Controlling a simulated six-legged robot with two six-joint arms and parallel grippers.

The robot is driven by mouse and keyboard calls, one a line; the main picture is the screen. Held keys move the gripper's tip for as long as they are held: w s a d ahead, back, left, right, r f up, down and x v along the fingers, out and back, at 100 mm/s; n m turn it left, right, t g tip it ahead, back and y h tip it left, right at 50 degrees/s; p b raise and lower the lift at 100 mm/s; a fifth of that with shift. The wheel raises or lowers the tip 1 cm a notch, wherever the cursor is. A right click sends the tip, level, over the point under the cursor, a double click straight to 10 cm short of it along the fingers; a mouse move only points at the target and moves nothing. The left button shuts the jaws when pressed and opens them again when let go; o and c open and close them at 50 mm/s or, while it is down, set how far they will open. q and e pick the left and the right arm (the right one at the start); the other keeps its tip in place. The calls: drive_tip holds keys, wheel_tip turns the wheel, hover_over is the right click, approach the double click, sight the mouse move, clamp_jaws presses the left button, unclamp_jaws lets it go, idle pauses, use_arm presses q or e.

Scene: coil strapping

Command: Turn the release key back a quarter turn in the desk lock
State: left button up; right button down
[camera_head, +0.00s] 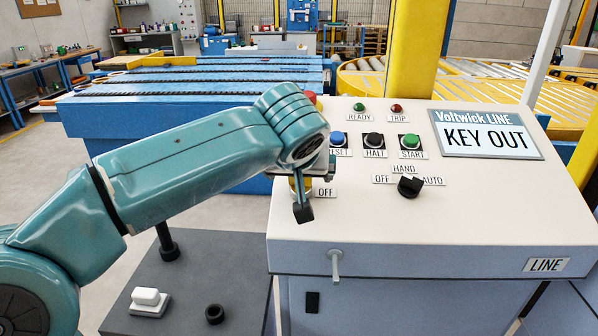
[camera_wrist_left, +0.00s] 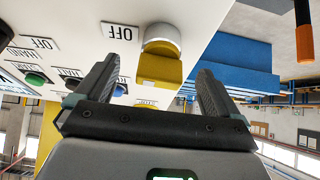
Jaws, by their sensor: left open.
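The desk lock shows in the left wrist view as a pale round collar (camera_wrist_left: 163,36) beside an OFF label. A yellow block, seemingly the release key (camera_wrist_left: 160,69), sticks out of it. In the head view only a little yellow shows beside the OFF label (camera_head: 326,192); my left gripper hides the rest. My left gripper (camera_head: 303,205) is open over the desk's left side; in the wrist view its fingers (camera_wrist_left: 153,85) stand apart on either side of the yellow key. The display (camera_head: 487,135) reads KEY OUT. My right gripper is not in view.
The desk top (camera_head: 500,200) carries RESET, HALT and START buttons (camera_head: 373,141) and a black selector knob (camera_head: 409,186). A red button (camera_head: 310,97) is behind my arm.

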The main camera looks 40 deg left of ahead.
use_arm(q)
drive_tip(key=shift+s+d+r+p, duration=0.15)
drive_tip(key=shift+s+r+p, duration=0.15)
drive_tip(key=shift+r+p, duration=0.35)
drive_tip(key=shift+s+d+r+p, duration=0.15)
drive_tip(key=shift+s+r+p, duration=0.15)
drive_tip(key=shift+r, duration=0.6)
drive_tip(key=shift+s+d+r+p, duration=0.15)
drive_tip(key=shift+s+r+p, duration=0.1)
drive_tip(key=shift+r+p, duration=0.4)
drive_tip(key=shift+r, duration=0.15)
